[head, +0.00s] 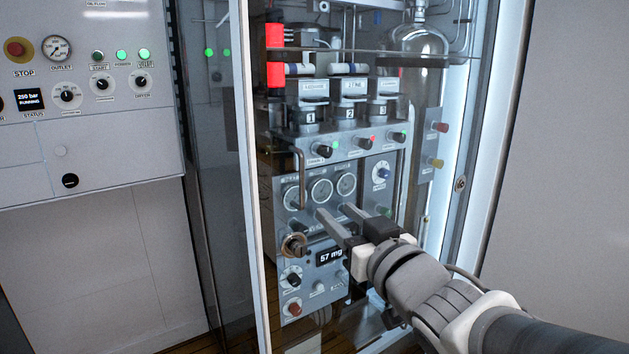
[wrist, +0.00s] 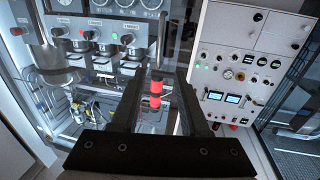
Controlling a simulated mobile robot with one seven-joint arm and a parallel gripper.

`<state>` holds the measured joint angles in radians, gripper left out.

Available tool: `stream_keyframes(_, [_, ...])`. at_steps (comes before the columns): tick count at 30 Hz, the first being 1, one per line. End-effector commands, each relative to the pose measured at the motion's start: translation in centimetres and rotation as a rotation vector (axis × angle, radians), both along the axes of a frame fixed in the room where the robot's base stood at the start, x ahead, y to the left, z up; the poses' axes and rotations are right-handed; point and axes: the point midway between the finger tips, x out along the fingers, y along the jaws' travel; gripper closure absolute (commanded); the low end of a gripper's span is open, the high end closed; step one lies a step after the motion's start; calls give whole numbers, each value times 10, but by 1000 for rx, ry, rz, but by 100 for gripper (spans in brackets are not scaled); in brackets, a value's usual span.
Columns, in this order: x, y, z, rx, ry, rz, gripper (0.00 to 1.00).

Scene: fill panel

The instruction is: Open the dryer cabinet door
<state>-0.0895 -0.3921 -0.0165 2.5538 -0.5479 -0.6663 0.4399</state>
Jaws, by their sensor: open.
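The dryer cabinet has a tall glass door with a pale frame (head: 250,190). Equipment shows behind the glass, and I cannot tell whether the door stands slightly ajar. A slim metal bar handle (head: 298,178) stands upright near the frame's side. My gripper (head: 333,212) is open in front of the cabinet, to the right of and below the handle in the head view, and not around it. In the wrist view, my gripper's two dark fingers (wrist: 158,84) are apart with nothing held. A red cylinder (wrist: 155,92) shows beyond them.
A white control panel (head: 90,95) with a stop button and gauge stands left of the cabinet; it is at the right in the wrist view (wrist: 245,90). Inside are gauges (head: 320,190), knobs and a gas cylinder (head: 418,65). A plain grey wall (head: 565,150) is at the right.

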Motion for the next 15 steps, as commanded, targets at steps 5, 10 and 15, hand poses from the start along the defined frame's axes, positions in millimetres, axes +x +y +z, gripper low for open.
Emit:
stream_keyframes(5, [11,5,4,-2,8,2,55])
stream_keyframes(10, [24,9,4,-2,8,-3,55])
stream_keyframes(15, [39,16,3,-1,6,-1,55])
